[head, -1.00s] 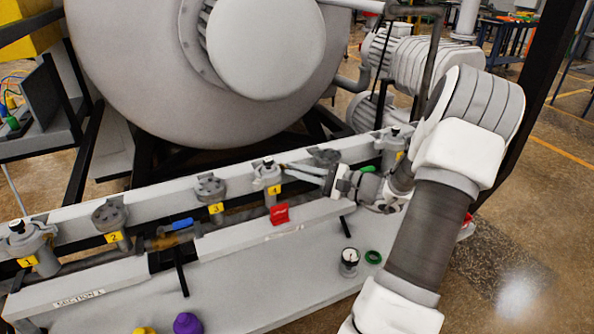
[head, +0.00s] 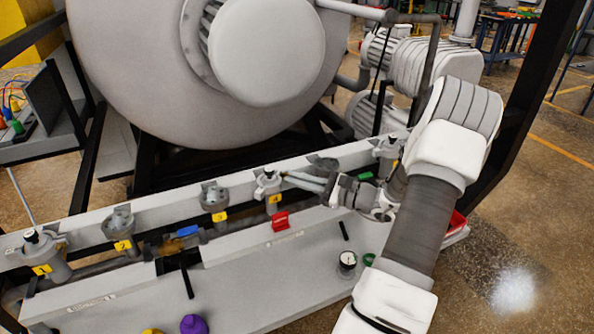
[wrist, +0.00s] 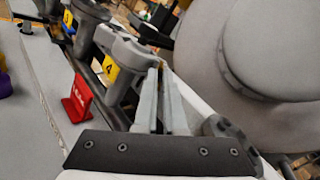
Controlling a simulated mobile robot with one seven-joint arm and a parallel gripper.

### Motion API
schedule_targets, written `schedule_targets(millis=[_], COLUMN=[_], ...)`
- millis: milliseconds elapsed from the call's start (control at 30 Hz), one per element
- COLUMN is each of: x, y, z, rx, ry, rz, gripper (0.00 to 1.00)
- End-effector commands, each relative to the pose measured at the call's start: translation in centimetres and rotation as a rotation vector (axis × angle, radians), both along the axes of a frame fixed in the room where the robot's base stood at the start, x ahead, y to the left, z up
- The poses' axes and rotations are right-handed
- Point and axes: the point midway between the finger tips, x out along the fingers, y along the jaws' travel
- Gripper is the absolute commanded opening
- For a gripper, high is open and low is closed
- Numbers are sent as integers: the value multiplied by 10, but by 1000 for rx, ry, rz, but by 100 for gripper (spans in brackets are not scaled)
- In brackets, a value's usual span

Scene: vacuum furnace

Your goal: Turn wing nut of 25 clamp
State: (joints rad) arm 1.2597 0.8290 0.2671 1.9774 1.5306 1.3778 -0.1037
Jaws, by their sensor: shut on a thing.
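The grey clamp (head: 267,184) sits on the port marked with yellow label 4, on the long rail. It also shows in the wrist view (wrist: 122,46). My gripper (head: 287,178) reaches in from the right, with its fingertips at the right side of this clamp. In the wrist view, the two long fingers of my gripper (wrist: 161,66) lie close together, with their tips at the clamp's near end. The gripper is shut on the wing nut, which is small and mostly hidden between the fingertips.
A red tag block (head: 280,221) stands just in front of label 4. More ports with labels 1, 2 and 3 (head: 219,216) line the rail to the left. The large grey furnace vessel (head: 150,70) rises behind. A gauge (head: 347,262) and purple knob (head: 193,324) are on the base plate.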

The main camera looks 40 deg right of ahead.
Motion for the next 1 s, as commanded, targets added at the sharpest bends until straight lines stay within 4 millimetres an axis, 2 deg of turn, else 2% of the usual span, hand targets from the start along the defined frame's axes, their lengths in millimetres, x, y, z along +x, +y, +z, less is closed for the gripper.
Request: schedule_targets(millis=[33,500,1000], x=[0,0,0], y=[0,0,0], z=[5,2,0], rx=[38,332,412], ry=[19,165,205], rz=[0,-1,-1], gripper=[0,0,0])
